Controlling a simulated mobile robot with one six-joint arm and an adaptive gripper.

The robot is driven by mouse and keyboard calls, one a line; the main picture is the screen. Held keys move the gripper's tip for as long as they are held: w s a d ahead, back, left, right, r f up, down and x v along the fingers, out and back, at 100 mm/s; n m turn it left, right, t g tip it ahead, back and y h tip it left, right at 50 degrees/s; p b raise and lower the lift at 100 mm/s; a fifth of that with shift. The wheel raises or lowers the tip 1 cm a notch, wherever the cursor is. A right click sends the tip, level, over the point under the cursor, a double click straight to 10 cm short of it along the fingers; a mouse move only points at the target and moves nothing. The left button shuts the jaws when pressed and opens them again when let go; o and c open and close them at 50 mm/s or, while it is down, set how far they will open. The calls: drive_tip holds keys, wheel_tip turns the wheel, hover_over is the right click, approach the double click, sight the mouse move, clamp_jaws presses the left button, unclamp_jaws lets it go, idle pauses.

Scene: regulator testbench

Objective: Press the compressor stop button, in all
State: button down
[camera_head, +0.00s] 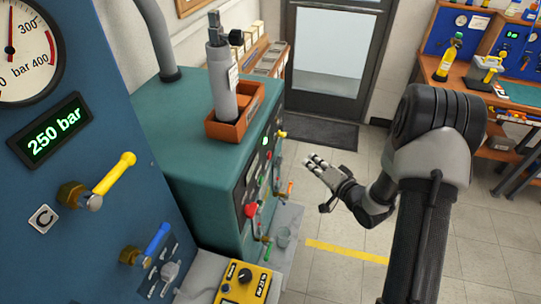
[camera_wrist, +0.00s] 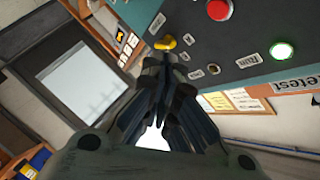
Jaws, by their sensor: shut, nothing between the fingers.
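The teal compressor cabinet (camera_head: 200,150) stands left of centre in the head view, its control panel facing right and seen at a steep angle. In the wrist view the panel carries a round red button (camera_wrist: 219,9), cut by the top edge, and a lit green button (camera_wrist: 281,50). A yellow knob (camera_wrist: 166,43) sits near my fingertips there. Small labels on the panel are too blurred to read. My gripper (camera_head: 318,162) is shut and empty, to the right of the panel. In the wrist view its fingertips (camera_wrist: 172,60) point toward the panel, below and left of the red button.
A grey cylinder (camera_head: 222,85) stands in an orange tray (camera_head: 240,127) on the cabinet. A blue panel (camera_head: 60,200) with a gauge and valve handles fills the left. A workbench (camera_head: 500,100) stands at the back right. The floor (camera_head: 335,225) is open right of the cabinet.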

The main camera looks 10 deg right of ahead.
drive_tip(key=w+a, duration=0.3)
drive_tip(key=a, duration=0.5)
drive_tip(key=shift+w+b, duration=0.2)
drive_tip(key=shift+b, duration=0.1)
drive_tip(key=shift+a, duration=0.1)
idle(1.1)
drive_tip(key=shift+w+a, duration=0.15)
drive_tip(key=shift+a, duration=0.2)
drive_tip(key=shift+w+a, duration=0.2)
drive_tip(key=shift+a, duration=0.25)
idle(0.6)
drive_tip(key=shift+d, duration=0.15)
idle(0.3)
drive_tip(key=shift+s+d+b, duration=0.3)
drive_tip(key=shift+s+d, duration=0.05)
drive_tip(key=shift+d, duration=0.35)
drive_tip(key=d, duration=0.1)
drive_tip(key=s+d, duration=0.1)
drive_tip(key=d, duration=0.1)
drive_tip(key=s+d, duration=0.1)
drive_tip(key=shift+d, duration=0.3)
